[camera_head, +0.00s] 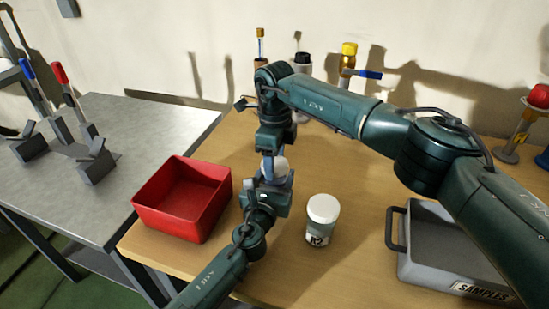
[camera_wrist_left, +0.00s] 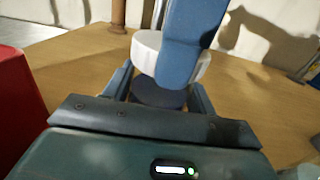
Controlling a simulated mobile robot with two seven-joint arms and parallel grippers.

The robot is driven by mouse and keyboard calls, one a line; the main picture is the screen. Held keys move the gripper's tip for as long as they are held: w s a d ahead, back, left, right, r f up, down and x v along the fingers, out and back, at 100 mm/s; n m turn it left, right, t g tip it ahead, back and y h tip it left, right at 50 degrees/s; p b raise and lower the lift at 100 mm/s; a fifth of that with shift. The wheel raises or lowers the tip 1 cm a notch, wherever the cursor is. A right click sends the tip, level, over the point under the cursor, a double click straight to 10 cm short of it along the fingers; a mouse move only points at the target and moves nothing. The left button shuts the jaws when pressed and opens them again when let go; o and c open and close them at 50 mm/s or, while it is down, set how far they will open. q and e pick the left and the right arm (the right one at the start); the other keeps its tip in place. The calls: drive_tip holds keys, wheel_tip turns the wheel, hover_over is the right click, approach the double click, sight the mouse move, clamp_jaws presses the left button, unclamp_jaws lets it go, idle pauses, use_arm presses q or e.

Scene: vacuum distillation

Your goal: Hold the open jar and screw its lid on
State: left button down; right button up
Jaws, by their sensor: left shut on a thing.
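My left gripper (camera_head: 270,187) is shut on a jar, mostly hidden in the head view. The left wrist view shows its dark body (camera_wrist_left: 158,93) between the blue fingers. A white lid (camera_wrist_left: 147,48) is at the jar's top; it also shows in the head view (camera_head: 280,166). My right gripper (camera_head: 272,160) comes down from above over the lid. One of its blue fingers (camera_wrist_left: 190,40) covers part of the lid in the left wrist view. Whether it presses on the lid, and how the lid sits on the jar, I cannot tell.
A second white-capped jar marked R2 (camera_head: 322,220) stands close on the right. A red bin (camera_head: 182,215) is on the left. A grey SAMPLES tray (camera_head: 440,275) is at the right. Bottles and a yellow-topped valve (camera_head: 348,55) stand at the back. A grey bench (camera_head: 150,120) adjoins left.

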drive_tip(key=o, duration=0.5)
wheel_tip(320, 180, up, 12)
idle(0.5)
use_arm(q)
drive_tip(key=shift+c, duration=2.1)
unclamp_jaws()
